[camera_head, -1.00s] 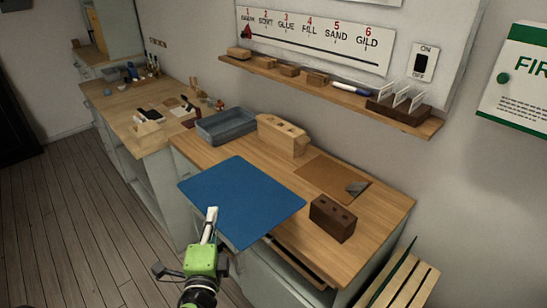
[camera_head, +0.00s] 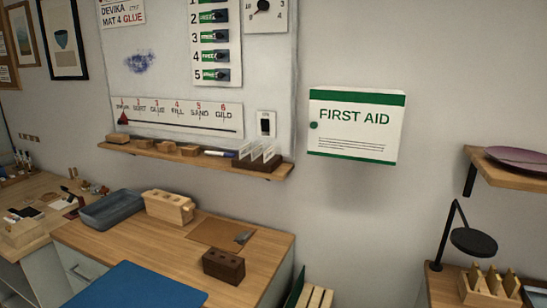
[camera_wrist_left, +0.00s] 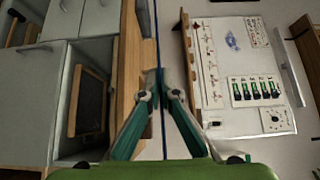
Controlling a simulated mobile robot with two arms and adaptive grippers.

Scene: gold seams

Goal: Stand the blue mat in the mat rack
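The blue mat (camera_head: 135,287) lies roughly level across the bottom of the head view, over the front part of the bench; its near part is cut off. In the left wrist view the mat shows edge-on as a thin blue line (camera_wrist_left: 157,35). My left gripper (camera_wrist_left: 160,95) has its two fingers closed on the mat's edge there; it is outside the head view. A slatted wooden stand (camera_head: 314,298), which looks like the mat rack, shows partly at the bottom right of the bench with a dark green sheet (camera_head: 296,286) upright in it. My right gripper is not seen.
On the bench (camera_head: 262,247) stand a grey tray (camera_head: 112,210), a light wooden block (camera_head: 169,207) and a dark brown block (camera_head: 223,266). A wall shelf (camera_head: 190,158) runs above. A lamp (camera_head: 470,240) and a slotted wooden holder (camera_head: 490,290) stand at the right.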

